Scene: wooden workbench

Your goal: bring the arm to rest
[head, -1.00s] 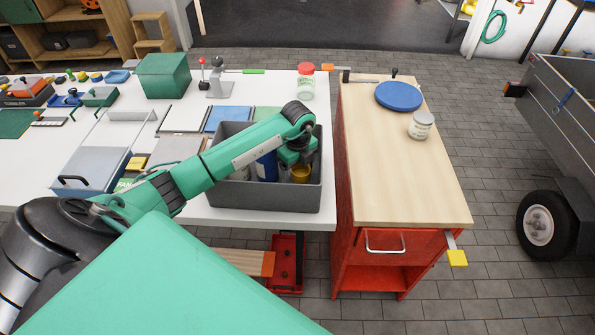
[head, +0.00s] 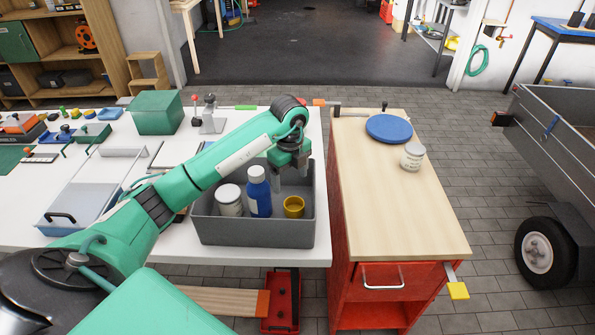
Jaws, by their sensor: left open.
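My left arm reaches in from the lower left across the white table. Its gripper (head: 292,172) points down over the back right part of the grey bin (head: 255,233). It is open, and I see nothing between its fingers. In the bin stand a white-lidded jar (head: 229,200), a blue bottle (head: 259,191) with a white label, and a yellow cup (head: 294,206). The gripper is above and behind the yellow cup, apart from it. My right gripper is not in view.
The white table (head: 315,165) holds a green box (head: 156,112), a grey tray (head: 85,205) and small parts at left. A red cabinet (head: 385,280) with a wooden top stands at right, bearing a blue disc (head: 388,128) and a white jar (head: 412,157). Its top's front is clear.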

